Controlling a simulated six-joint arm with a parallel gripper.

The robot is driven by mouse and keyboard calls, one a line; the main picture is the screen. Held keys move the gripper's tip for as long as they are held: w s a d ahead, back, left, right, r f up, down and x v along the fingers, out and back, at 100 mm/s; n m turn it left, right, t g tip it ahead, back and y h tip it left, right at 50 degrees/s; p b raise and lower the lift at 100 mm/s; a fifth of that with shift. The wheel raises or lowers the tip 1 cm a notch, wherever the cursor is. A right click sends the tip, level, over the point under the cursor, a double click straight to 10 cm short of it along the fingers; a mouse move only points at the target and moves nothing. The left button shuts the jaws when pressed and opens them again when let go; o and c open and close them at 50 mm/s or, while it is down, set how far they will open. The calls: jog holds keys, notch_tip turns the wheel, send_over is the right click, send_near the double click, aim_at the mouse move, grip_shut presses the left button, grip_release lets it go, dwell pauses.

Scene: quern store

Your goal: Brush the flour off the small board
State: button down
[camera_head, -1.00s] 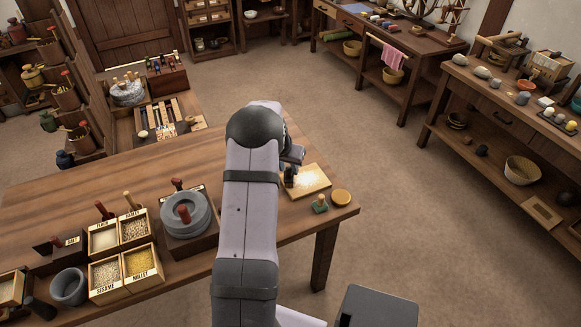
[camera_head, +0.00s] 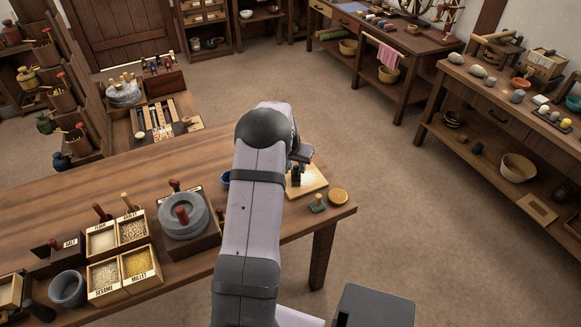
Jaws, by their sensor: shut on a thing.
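The small board (camera_head: 314,182) is a pale tan slab lying near the right end of the long wooden table. My gripper (camera_head: 297,180) is over its left part, partly hidden behind my own arm. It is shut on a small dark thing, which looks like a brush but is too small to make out. I cannot tell whether that thing touches the board. The board's left side is hidden. Flour on the visible surface is hard to tell from the pale wood.
A green block with a knob (camera_head: 317,203) and a round yellow-brown dish (camera_head: 338,196) sit before the board, near the table's edge. A blue bowl (camera_head: 225,178) shows left of my arm. A stone quern (camera_head: 184,218) and grain boxes (camera_head: 124,252) stand further left.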

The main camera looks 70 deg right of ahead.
jog(key=shift+s+d+f, duration=0.1)
jog(key=shift+s+f, duration=0.05)
jog(key=shift+s, duration=0.1)
jog(key=shift+s+d, duration=1.3)
jog(key=shift+d, duration=0.1)
jog(key=shift+s+d, duration=1.2)
jog(key=shift+s, duration=0.1)
jog(key=shift+s, duration=0.1)
jog(key=shift+s+a, duration=0.3)
jog(key=shift+a, duration=0.05)
